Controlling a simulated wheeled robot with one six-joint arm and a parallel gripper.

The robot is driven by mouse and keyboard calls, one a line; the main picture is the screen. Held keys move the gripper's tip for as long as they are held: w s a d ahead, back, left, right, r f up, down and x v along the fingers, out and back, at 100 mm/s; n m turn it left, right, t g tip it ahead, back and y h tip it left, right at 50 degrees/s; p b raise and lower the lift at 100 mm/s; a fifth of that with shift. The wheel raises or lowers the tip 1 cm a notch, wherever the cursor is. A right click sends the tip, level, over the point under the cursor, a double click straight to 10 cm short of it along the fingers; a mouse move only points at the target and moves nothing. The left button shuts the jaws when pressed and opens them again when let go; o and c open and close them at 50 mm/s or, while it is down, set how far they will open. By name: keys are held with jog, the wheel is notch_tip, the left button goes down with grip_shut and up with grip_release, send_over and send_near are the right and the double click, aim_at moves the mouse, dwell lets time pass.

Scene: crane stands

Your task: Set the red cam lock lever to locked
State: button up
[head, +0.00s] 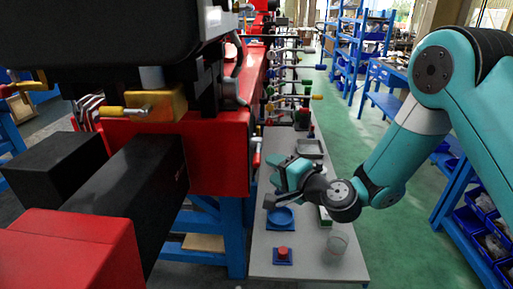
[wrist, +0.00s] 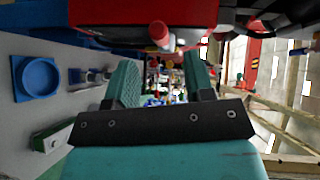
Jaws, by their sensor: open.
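In the wrist view a short rod with a pale red rounded end (wrist: 160,35) points toward the camera, just above the gap between my fingertips. It looks like the red lever, but its pivot and its locked or unlocked setting cannot be made out. My gripper (wrist: 160,72) is open, with nothing between its two teal fingers. In the head view my gripper (head: 283,172) hangs over the grey bench, beside the red machine body (head: 218,150).
The grey bench (head: 262,262) holds a blue round dish (head: 281,218), a red button on a blue base (head: 283,253), a clear glass (head: 337,243) and a grey tray (head: 310,149). A yellow-tipped handle (head: 112,111) juts from the machine. Green floor lies open at right.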

aim_at(257, 160)
jog(key=p+x, duration=0.3)
jog(key=x, duration=0.4)
jog(key=shift+w+a, duration=0.15)
jog(key=shift+a, duration=0.05)
grip_shut()
